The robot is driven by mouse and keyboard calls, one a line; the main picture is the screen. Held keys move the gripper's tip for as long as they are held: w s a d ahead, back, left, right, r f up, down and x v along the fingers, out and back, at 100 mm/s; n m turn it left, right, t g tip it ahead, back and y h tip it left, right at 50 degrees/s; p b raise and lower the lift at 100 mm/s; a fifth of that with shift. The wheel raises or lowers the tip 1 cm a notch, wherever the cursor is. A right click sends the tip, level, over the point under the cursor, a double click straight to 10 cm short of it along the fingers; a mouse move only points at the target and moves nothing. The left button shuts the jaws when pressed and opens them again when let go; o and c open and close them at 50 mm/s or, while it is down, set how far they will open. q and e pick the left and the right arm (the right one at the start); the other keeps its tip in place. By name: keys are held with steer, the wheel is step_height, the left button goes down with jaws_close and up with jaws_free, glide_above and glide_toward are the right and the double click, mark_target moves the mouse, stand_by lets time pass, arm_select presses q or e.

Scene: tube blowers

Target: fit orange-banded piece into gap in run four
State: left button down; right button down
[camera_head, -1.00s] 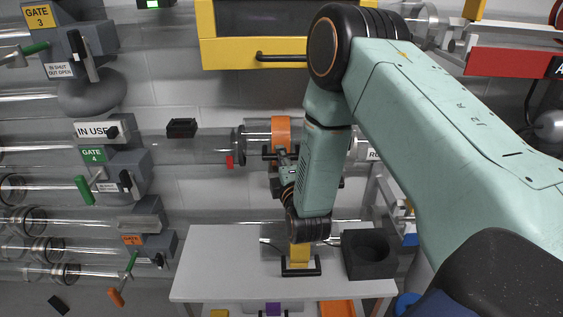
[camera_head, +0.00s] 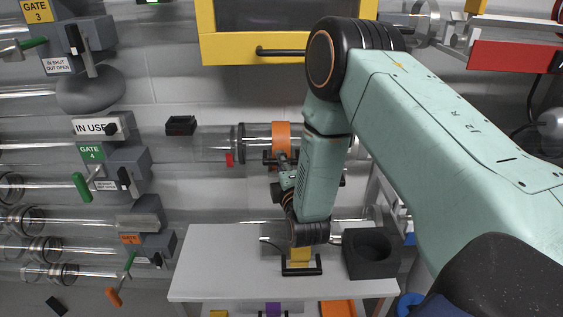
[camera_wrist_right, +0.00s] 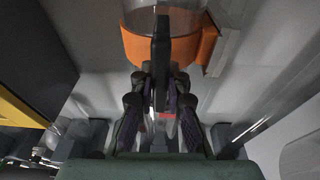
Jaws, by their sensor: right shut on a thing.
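The orange-banded piece (camera_head: 281,137) is a clear tube with an orange band around its middle. It is level, in front of the wall in the head view, right of the IN USE sign (camera_head: 97,127). My right gripper (camera_head: 284,162) is below the band and shut on its black handle. In the right wrist view the orange band (camera_wrist_right: 185,48) curves above my right gripper's fingers (camera_wrist_right: 161,95), which close around the dark upright handle. My right forearm hides part of the tube's right side. I cannot tell how its ends meet the run. My left gripper is out of view.
A white table (camera_head: 215,265) stands below, with a black block with a round hole (camera_head: 371,254) and a yellow piece with a black handle (camera_head: 301,258). Gate boxes and clear tubes fill the left wall. A yellow-framed cabinet (camera_head: 228,49) hangs above.

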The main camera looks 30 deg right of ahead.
steer(key=shift+f, duration=0.25)
stand_by(0.3)
steer(key=c, duration=1.3)
jaws_free()
steer(key=shift+f, duration=0.1)
steer(key=shift+s, duration=0.1)
steer(key=v, duration=1.2)
